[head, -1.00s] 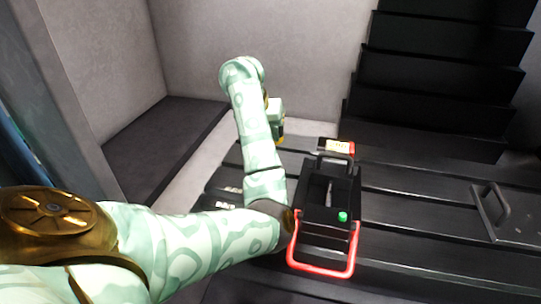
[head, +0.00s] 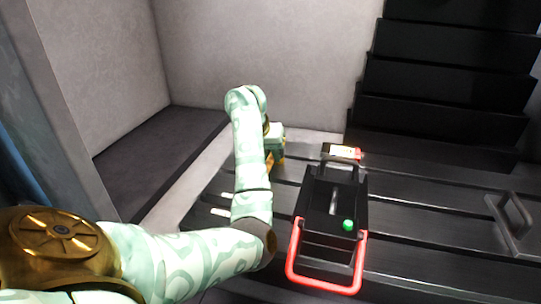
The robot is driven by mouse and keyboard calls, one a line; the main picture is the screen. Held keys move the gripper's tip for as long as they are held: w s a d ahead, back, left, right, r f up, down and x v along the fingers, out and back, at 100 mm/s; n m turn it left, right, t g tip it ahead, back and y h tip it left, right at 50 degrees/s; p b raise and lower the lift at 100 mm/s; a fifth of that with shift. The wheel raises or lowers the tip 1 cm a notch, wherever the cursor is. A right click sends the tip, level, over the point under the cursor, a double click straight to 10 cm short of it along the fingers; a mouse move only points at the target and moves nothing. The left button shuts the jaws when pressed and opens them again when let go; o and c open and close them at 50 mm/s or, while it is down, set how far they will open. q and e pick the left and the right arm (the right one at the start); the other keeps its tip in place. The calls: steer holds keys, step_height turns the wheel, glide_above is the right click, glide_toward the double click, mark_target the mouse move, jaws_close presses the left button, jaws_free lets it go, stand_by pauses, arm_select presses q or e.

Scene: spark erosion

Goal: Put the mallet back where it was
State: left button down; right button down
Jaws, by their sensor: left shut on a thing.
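My right gripper is not in view.
A black box (head: 313,218) with a red front handle (head: 322,289) and a green knob (head: 348,225) stands on the slatted bench (head: 410,215). A small red-edged device (head: 343,152) lies behind it. A metal handle (head: 515,215) is at right. Black steps (head: 440,120) rise behind.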

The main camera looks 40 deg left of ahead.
arm_select(q)
steer(key=c, duration=1.3)
jaws_free()
steer(key=shift+f, duration=0.15)
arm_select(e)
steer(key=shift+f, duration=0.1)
arm_select(q)
steer(key=shift+r+p, duration=0.3)
steer(key=shift+r, duration=0.15)
steer(key=p+v, duration=0.7)
steer(key=v, duration=0.4)
steer(key=shift+s+r, duration=0.2)
steer(key=shift+s, duration=0.05)
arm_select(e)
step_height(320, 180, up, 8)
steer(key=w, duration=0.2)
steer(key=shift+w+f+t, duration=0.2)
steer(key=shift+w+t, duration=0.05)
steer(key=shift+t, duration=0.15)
